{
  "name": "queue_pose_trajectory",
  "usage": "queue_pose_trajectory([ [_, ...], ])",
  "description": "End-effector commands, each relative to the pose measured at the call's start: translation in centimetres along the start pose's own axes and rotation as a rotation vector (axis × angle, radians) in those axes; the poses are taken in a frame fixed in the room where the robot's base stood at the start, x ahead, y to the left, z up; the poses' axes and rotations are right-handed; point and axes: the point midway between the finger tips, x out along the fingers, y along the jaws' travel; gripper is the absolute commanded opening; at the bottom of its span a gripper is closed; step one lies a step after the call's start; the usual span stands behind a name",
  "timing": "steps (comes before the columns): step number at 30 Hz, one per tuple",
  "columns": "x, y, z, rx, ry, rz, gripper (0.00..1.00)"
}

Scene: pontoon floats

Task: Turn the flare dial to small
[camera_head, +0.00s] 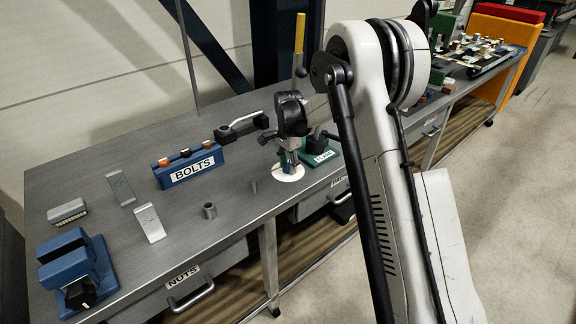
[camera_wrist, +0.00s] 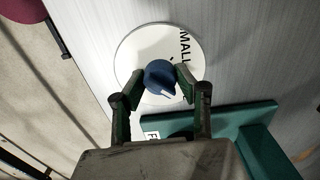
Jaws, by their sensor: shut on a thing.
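The flare dial is a blue knob (camera_wrist: 161,76) with a white pointer line, on a round white plate (camera_wrist: 128,57). In the wrist view the letters "MALL" show at the plate's upper right, with a dark tick mark below them. My gripper (camera_wrist: 160,85) is shut on the knob, one finger on each side. In the head view my gripper (camera_head: 288,160) points down over the white plate (camera_head: 287,174), hiding the knob.
A green base (camera_head: 322,154) with a label stands just right of the dial. A yellow-handled lever (camera_head: 300,38) rises behind. A blue BOLTS rack (camera_head: 188,167), a grey nut (camera_head: 209,211) and a blue vise (camera_head: 75,268) stand to the left.

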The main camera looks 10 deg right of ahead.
Motion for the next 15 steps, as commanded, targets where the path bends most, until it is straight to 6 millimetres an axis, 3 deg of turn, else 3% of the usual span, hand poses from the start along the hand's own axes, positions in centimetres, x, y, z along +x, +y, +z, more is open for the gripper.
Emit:
queue_pose_trajectory([
  [15, 0.22, -0.01, -0.01, -0.139, 0.0, 0.0, 0.04],
])
